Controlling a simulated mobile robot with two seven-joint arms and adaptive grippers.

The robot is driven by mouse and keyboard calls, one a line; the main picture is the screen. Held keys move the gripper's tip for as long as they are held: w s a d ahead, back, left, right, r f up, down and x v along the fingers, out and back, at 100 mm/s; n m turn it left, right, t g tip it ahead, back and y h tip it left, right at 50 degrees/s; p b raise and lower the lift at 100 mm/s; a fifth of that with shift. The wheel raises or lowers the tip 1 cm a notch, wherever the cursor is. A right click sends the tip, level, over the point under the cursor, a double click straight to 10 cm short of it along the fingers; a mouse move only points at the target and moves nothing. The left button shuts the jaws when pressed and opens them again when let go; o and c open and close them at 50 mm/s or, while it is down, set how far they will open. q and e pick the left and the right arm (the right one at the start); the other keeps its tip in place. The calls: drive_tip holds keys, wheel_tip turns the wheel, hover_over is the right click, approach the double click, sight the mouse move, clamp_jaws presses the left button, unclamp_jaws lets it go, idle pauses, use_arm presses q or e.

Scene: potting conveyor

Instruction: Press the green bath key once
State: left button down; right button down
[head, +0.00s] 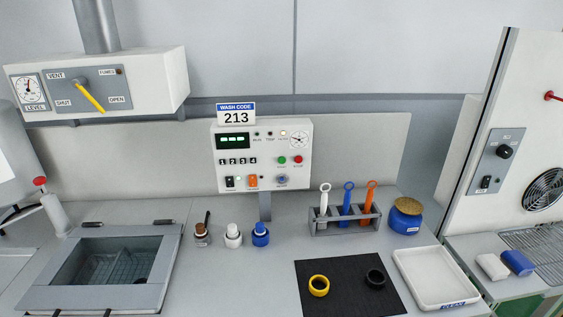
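The green key (282,160) is a small round button on the white control panel (219,176) at the middle of the head view. A red round button (298,160) sits just right of it. Number keys (238,161) marked 1 to 4 are to its left. A dark display (232,141) with lit green marks is at the panel's upper left. Below are a black rocker switch (230,183), an orange switch (252,182) and a blue button (282,180). Nothing covers the green key. Neither of my grippers is in view.
An open bath (173,245) is sunk in the bench at left. Small bottles (233,236) stand below the panel. A tool rack (346,229), blue jar (405,216), black mat (340,290) and white tray (401,262) are to the right. Space before the panel is clear.

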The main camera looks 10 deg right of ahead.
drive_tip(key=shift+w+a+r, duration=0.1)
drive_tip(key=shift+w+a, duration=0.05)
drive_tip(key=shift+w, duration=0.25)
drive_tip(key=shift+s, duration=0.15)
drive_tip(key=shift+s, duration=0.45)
